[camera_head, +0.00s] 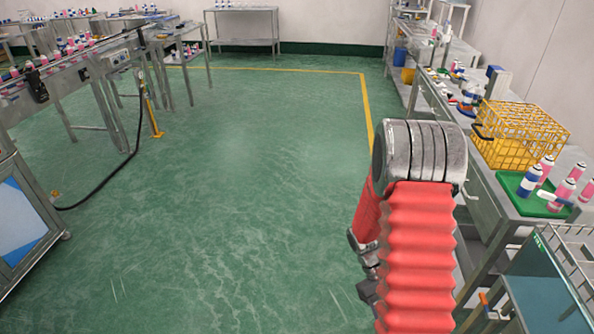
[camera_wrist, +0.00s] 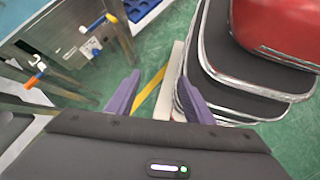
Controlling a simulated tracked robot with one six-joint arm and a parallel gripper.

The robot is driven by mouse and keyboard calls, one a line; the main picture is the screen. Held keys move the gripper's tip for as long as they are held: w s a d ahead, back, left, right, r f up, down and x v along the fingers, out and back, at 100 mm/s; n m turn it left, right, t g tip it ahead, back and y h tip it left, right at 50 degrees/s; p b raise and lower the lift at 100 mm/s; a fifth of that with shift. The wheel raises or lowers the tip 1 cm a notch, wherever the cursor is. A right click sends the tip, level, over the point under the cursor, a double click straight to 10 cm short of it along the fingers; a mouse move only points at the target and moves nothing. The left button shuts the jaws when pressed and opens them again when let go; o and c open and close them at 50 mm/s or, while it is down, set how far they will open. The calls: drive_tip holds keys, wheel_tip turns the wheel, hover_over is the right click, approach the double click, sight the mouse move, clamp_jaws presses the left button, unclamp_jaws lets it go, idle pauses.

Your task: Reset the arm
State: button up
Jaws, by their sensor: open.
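My arm, in a ribbed red sleeve, rises at the lower right of the head view, with its grey joint near the workbench. My gripper shows in the wrist view (camera_wrist: 160,92), its two purple fingers spread apart and nothing between them. Green floor and a yellow line show past the fingers. In the head view the gripper itself cannot be made out.
A steel workbench (camera_head: 487,205) runs along the right with a yellow wire basket (camera_head: 520,135) and a green tray (camera_head: 512,184) of aerosol cans. A conveyor line (camera_head: 60,80) stands at the left. The green floor (camera_head: 230,200) between is clear, apart from a black hose (camera_head: 105,180).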

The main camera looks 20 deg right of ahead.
drive_tip(key=a+r+t, duration=0.4)
drive_tip(key=a+r, duration=0.3)
drive_tip(key=r, duration=0.4)
drive_tip(key=w+a+r+m+t+y, duration=0.1)
drive_tip(key=a+r+t, duration=0.4)
drive_tip(key=r, duration=0.6)
drive_tip(key=a+r+t+y, duration=0.1)
drive_tip(key=a+r+t, duration=0.4)
drive_tip(key=a+r, duration=0.4)
wheel_tip(320, 180, up, 2)
drive_tip(key=shift+w+r+m, duration=0.1)
drive_tip(key=shift+w+m, duration=0.05)
drive_tip(key=shift+m, duration=0.15)
drive_tip(key=shift+a, duration=0.1)
drive_tip(key=c, duration=0.3)
drive_tip(key=shift+c, duration=0.6)
